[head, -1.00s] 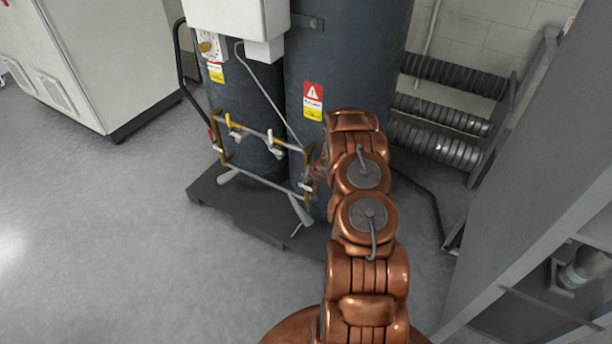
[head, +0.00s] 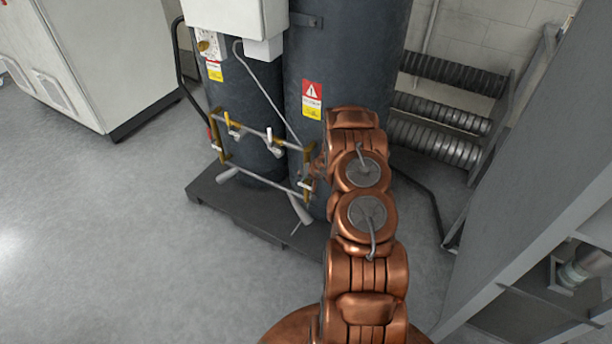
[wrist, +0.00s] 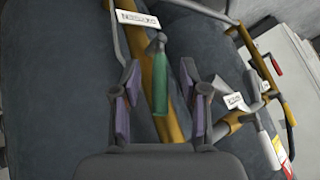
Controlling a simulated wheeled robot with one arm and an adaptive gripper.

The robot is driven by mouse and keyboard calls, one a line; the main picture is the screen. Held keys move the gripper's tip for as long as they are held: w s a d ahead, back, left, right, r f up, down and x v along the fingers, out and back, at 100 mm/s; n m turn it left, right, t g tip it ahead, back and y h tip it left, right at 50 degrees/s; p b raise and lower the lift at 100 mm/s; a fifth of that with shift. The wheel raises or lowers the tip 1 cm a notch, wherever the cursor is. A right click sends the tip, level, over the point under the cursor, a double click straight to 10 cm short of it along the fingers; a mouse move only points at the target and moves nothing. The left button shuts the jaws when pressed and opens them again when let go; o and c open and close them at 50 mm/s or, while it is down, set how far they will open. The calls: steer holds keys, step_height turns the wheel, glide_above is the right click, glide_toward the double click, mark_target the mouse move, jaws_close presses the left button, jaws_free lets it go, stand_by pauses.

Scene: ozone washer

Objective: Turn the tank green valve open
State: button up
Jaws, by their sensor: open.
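The green valve handle (wrist: 160,87) shows in the wrist view, hanging beside a brass pipe (wrist: 174,122) in front of a dark tank (wrist: 60,80). My gripper (wrist: 160,92) is open, with one finger on each side of the green handle. I cannot tell whether either finger touches it. In the head view the dark tanks (head: 303,60) stand on a dark base, with the brass pipe frame (head: 308,165) at their front. My copper arm reaches to the right side of this frame and hides part of it. The green handle cannot be made out there.
Other valves (head: 235,130) sit on the pipe frame to the left. A dark base plate (head: 240,215) lies under the tanks. A grey panel (head: 540,150) stands close at right. Open floor (head: 120,250) lies at left and in front.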

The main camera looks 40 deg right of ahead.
steer(key=v, duration=1.1)
steer(key=shift+r, duration=0.25)
steer(key=shift+s, duration=0.15)
